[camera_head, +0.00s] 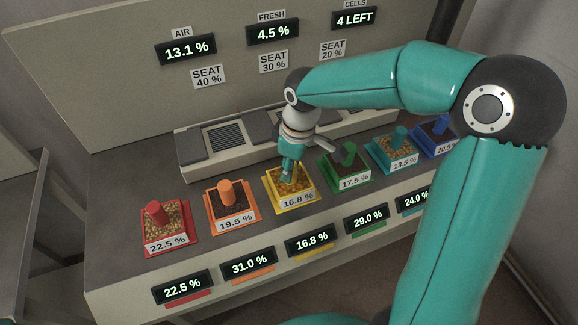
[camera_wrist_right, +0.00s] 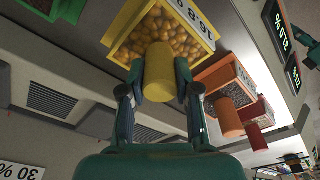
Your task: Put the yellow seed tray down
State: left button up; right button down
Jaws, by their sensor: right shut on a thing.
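The yellow seed tray (camera_head: 303,200), filled with golden-yellow seeds and labelled 16.8 %, is at its place in the bench row between the orange and green trays. My right gripper (camera_head: 288,170) reaches down from above and is shut on its yellow peg handle. The right wrist view shows the two fingers on either side of the yellow peg (camera_wrist_right: 159,75), with the yellow tray (camera_wrist_right: 122,30) beyond it. Whether the tray's underside touches the bench is hard to tell. My left gripper is not in view.
The orange tray (camera_head: 247,215) and red tray (camera_head: 180,238) stand to the left; the green tray (camera_head: 355,184), teal tray (camera_head: 410,158) and blue tray stand to the right. A raised ledge with vented seats (camera_head: 225,138) runs behind. Displays line the bench front.

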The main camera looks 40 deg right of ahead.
jog(key=c, duration=0.8)
grip_release()
jog(key=shift+f, duration=0.1)
jog(key=shift+c, duration=0.2)
jog(key=shift+r, duration=0.2)
notch_tip(320, 180, up, 12)
jog(key=s, duration=0.1)
jog(key=shift+d+p, duration=0.35)
jog(key=shift+s+f, duration=0.1)
